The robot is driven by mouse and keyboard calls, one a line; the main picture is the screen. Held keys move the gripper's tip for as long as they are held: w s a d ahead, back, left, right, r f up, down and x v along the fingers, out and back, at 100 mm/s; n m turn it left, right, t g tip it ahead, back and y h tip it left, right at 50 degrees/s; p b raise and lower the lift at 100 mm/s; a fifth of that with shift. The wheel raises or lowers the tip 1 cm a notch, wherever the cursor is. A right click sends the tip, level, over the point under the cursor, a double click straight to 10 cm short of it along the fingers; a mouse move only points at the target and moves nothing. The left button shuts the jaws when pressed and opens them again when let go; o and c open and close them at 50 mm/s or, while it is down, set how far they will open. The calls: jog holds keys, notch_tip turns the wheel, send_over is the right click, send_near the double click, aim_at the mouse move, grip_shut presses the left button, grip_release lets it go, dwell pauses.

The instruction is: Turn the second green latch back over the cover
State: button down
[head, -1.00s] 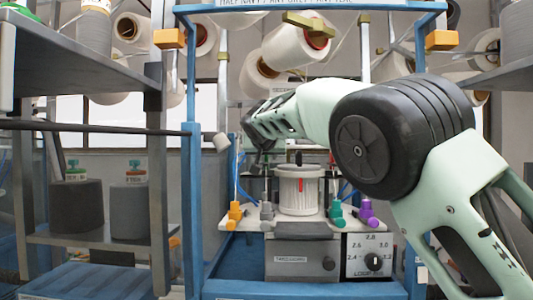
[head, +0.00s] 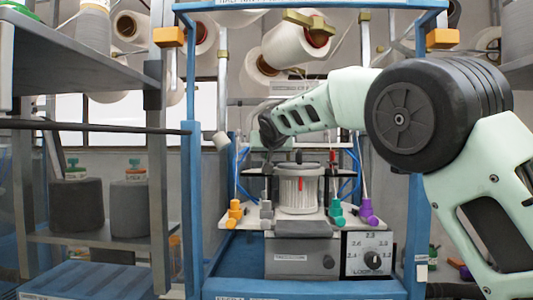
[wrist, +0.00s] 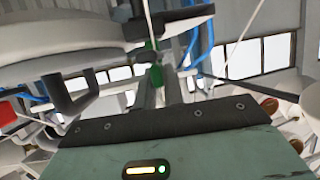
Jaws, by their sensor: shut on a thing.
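In the wrist view my gripper (wrist: 162,90) is closed around a small green piece (wrist: 153,62), which looks like the green latch. Its lower end is hidden by the fingers. A large pale rounded part (wrist: 75,42) fills the left of that view; I cannot tell whether it is the cover. In the head view my arm reaches in from the right, and its end is behind and above the white ribbed cylinder (head: 298,192). The fingertips and the latch are hidden there.
Orange (head: 235,212), green (head: 336,210) and purple (head: 367,210) pegs stand on the white plate around the cylinder. A dial panel (head: 368,255) is below. Blue frame posts (head: 195,200) flank the machine. A shelf with grey cones (head: 130,205) is at left.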

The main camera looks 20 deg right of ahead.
jog(key=shift+d+r+n+y+p, duration=0.1)
jog(key=shift+d+n+y+p, duration=0.05)
jog(key=shift+n+y+p, duration=0.9)
jog(key=shift+d+r+n+y+p, duration=0.15)
jog(key=shift+n+y+p, duration=0.55)
jog(key=shift+p, duration=0.65)
jog(key=shift+f+n+g+y+p, duration=0.2)
jog(key=shift+n+g+y+p, duration=0.2)
jog(key=shift+y, duration=0.25)
jog(key=shift+a+f+n+y, duration=0.1)
jog(key=shift+a+n+y, duration=0.1)
jog(key=shift+n+y, duration=0.35)
jog(key=c, duration=1.5)
grip_release()
jog(key=b+v, duration=0.3)
jog(key=v, duration=0.4)
jog(key=shift+s, duration=0.25)
